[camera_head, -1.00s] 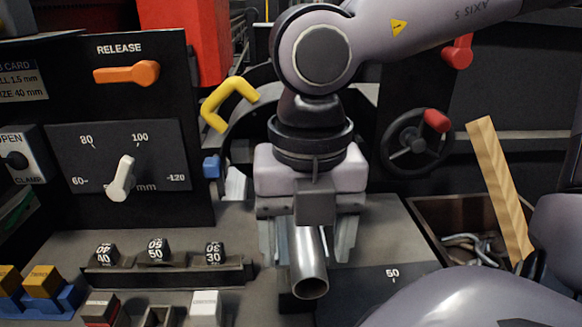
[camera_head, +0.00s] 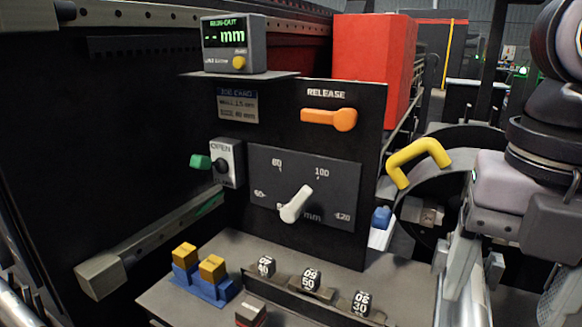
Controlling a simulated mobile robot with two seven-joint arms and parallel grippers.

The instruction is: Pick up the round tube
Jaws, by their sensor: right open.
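My right gripper (camera_head: 515,300) is at the right edge of the head view, pointing down, with its lower end near the bottom corner. Its two metal fingers stand apart, with a dark gap between them. I cannot make out the round tube now; the area below the fingers is cut off by the frame. My left gripper is not in view.
A dark panel carries an orange release lever (camera_head: 328,118) and a dial with a white pointer (camera_head: 296,204). A yellow handle (camera_head: 419,160) is close left of my right gripper. Numbered blocks (camera_head: 311,281) and blue-yellow blocks (camera_head: 201,273) stand on the bench.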

